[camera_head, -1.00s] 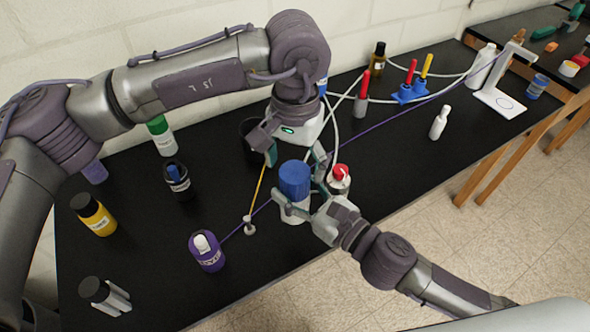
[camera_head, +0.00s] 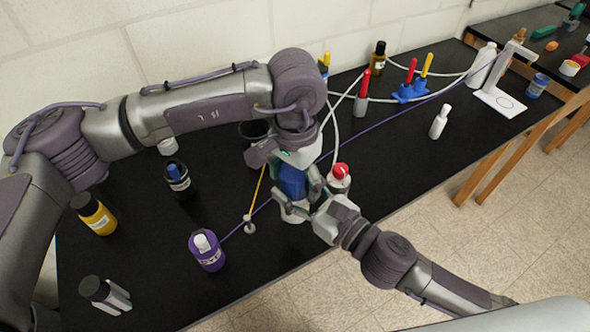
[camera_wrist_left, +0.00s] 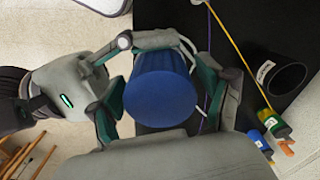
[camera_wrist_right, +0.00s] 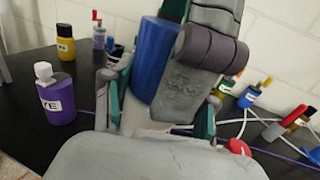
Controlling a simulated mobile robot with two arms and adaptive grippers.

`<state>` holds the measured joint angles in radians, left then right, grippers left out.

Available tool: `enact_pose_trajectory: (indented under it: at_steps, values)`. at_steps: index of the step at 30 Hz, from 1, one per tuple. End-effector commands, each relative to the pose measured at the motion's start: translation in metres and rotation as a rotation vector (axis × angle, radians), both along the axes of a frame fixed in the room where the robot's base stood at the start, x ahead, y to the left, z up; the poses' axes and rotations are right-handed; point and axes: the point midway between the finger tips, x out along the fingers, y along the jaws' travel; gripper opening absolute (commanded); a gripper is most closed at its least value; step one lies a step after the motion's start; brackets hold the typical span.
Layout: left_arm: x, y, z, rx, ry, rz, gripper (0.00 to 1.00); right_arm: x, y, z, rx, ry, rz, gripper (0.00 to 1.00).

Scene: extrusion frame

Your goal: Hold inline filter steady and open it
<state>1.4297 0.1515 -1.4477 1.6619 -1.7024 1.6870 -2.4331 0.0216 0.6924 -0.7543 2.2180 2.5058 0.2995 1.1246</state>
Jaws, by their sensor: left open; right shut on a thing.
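The inline filter has a blue cylindrical cap (camera_head: 294,183) over a white body (camera_head: 291,213), upright near the front edge of the black bench. My right gripper (camera_head: 302,206) comes in from the front right and is shut on the white body, seen between its fingers in the right wrist view (camera_wrist_right: 143,117). My left gripper (camera_head: 291,170) is above the filter, its fingers open on either side of the cap. In the left wrist view, the cap (camera_wrist_left: 162,88) lies between the open fingers. My left gripper partly hides the cap in the head view.
A red-capped bottle (camera_head: 339,179) stands close right of the filter. A purple bottle (camera_head: 207,250) and a small post (camera_head: 249,224) with a yellow line stand to the left. A dark cup (camera_head: 253,131) is behind. White tubes and a purple line cross the bench.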

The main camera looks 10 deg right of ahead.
Motion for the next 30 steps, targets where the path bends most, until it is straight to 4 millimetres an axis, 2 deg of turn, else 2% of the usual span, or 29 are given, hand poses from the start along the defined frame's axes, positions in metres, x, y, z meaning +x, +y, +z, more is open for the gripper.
enact_pose_trajectory:
  at_steps: [6, 17, 20, 27, 30]
  values:
    - [0.0001, 0.0001, -0.0002, 0.0, 0.0, 0.0, 0.77, 0.0001, 0.0001, 0.0006, 0.001, -0.001, 0.0, 0.0]
    - [0.0001, 0.0001, -0.0001, 0.001, -0.001, 0.001, 0.17, 0.0, 0.0, 0.0007, 0.001, -0.001, 0.0, 0.0]
    - [0.0002, 0.0002, 0.0, 0.001, -0.001, 0.028, 0.16, -0.0001, 0.0001, 0.0007, 0.001, -0.001, 0.0, 0.0]
    - [0.0004, 0.0002, 0.0, 0.001, -0.002, 0.283, 0.16, 0.0001, 0.0, 0.0007, 0.0, -0.001, 0.0, 0.0]
    - [0.0004, 0.0002, 0.0, 0.001, -0.002, 0.297, 0.16, 0.0001, 0.0001, 0.0007, 0.0, -0.002, 0.0, 0.0]
